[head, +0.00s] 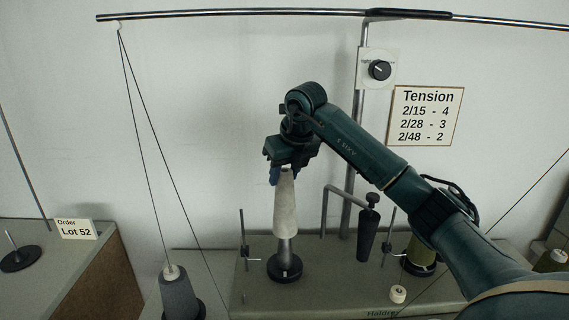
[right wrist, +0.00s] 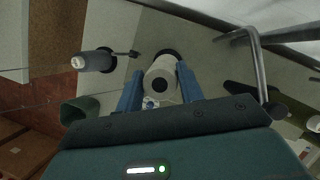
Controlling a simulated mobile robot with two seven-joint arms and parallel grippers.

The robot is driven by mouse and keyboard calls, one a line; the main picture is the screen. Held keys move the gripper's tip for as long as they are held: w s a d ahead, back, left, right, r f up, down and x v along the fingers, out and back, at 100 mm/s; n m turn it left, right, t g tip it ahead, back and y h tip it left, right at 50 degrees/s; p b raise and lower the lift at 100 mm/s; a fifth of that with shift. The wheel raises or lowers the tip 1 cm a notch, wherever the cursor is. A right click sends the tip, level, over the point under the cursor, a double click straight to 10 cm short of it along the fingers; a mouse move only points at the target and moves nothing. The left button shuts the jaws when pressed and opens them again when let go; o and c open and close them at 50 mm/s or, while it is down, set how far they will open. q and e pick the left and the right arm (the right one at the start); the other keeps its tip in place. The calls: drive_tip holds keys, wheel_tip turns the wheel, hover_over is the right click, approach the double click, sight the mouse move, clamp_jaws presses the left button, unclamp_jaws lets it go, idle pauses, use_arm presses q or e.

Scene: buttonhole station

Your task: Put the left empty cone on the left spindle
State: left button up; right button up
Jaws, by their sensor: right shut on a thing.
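My right gripper (head: 283,172) is shut on a pale empty cone (head: 286,205), near its narrow top. The cone hangs upright, wide end down. Directly below it in the head view stands the left spindle (head: 285,268), a grey shaft on a round black base. The lower shaft shows beneath the cone; whether the spindle's tip is inside the cone is hidden. In the right wrist view the cone (right wrist: 160,78) sits between the blue fingers (right wrist: 155,90), with the black base partly behind it. My left gripper is not in view.
A grey yarn cone (head: 178,295) stands at front left, its threads rising to the overhead rail (head: 240,13). A bent rod and black post (head: 368,230) stand right of the spindle, close by. An olive cone (head: 420,254) is further right. A thin guide post (head: 243,250) stands left.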

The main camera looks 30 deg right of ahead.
sight(285, 211)
wheel_tip(285, 211, down, 2)
drive_tip(key=shift+f+b, duration=0.2)
drive_tip(key=shift+b, duration=0.2)
wheel_tip(285, 211, down, 2)
drive_tip(key=shift+f+b, duration=0.1)
drive_tip(key=shift+b, duration=0.9)
drive_tip(key=shift+f+b, duration=0.75)
drive_tip(key=shift+f, duration=0.5)
drive_tip(key=shift+f+b, duration=0.4)
drive_tip(key=shift+f, duration=0.3)
drive_tip(key=shift+f+b, duration=0.3)
drive_tip(key=shift+f, duration=0.2)
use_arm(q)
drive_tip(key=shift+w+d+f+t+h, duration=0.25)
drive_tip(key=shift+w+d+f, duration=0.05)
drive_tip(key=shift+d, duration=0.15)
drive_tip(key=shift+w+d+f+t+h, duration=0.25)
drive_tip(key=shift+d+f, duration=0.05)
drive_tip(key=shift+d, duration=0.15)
use_arm(e)
drive_tip(key=shift+f, duration=0.45)
use_arm(q)
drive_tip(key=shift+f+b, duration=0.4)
drive_tip(key=shift+b, duration=0.15)
use_arm(e)
drive_tip(key=shift+f, duration=0.5)
drive_tip(key=o, duration=1.3)
drive_tip(key=shift+c, duration=0.2)
